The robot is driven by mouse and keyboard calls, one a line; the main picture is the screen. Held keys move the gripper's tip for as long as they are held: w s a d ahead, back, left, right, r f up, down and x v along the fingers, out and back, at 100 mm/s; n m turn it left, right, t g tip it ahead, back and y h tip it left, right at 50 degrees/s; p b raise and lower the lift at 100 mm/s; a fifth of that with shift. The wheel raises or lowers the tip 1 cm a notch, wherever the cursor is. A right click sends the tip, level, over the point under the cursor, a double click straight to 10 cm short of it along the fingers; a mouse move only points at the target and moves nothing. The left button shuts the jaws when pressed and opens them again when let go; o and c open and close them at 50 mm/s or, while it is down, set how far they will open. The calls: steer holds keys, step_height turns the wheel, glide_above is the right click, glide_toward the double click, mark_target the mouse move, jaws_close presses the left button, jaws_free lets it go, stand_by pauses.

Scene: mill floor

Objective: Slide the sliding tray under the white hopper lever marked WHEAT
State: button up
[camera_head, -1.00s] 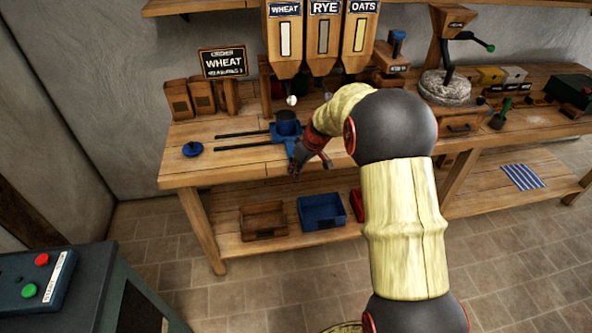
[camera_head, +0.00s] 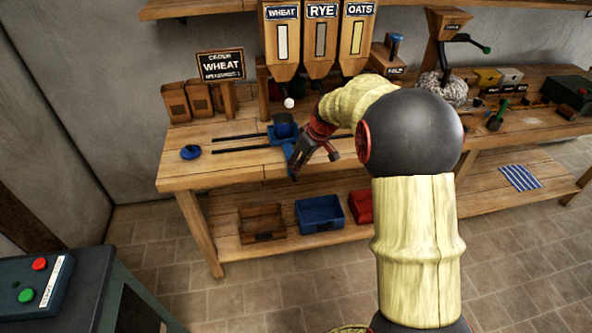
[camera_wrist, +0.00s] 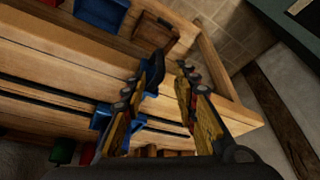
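The blue sliding tray (camera_head: 282,141) sits on two dark rails on the bench, with a dark blue cup (camera_head: 284,126) on it. It shows partly behind my fingers in the wrist view (camera_wrist: 103,118). The WHEAT hopper (camera_head: 282,50) is above and behind it, with a white lever knob (camera_head: 289,103) hanging just above the cup in the picture. My gripper (camera_head: 316,160) is at the tray's front right, close to its blue front handle (camera_head: 297,164). In the wrist view my fingers (camera_wrist: 169,72) are apart with nothing clearly held between them. Whether a finger touches the handle cannot be told.
RYE (camera_head: 321,45) and OATS (camera_head: 357,45) hoppers stand right of WHEAT. A WHEAT order sign (camera_head: 221,65) stands at the back left. Bins, including a blue one (camera_head: 320,214), are on the lower shelf.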

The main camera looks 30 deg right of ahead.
steer(key=v, duration=0.5)
steer(key=shift+s+r, duration=0.1)
steer(key=shift+r, duration=0.25)
steer(key=shift+m, duration=0.3)
steer(key=s+a+f+m+g, duration=0.15)
steer(key=s+a+m, duration=0.25)
steer(key=s, duration=0.7)
steer(key=s+a+r+t, duration=0.1)
steer(key=s+a+r, duration=0.5)
steer(key=s, duration=0.3)
steer(key=s+a+r+n+t+h+p, duration=0.1)
steer(key=s+a+r, duration=0.5)
steer(key=s+a, duration=0.3)
steer(key=shift+s+a+r+t, duration=0.2)
steer(key=shift+s+t, duration=0.15)
steer(key=shift+s, duration=0.45)
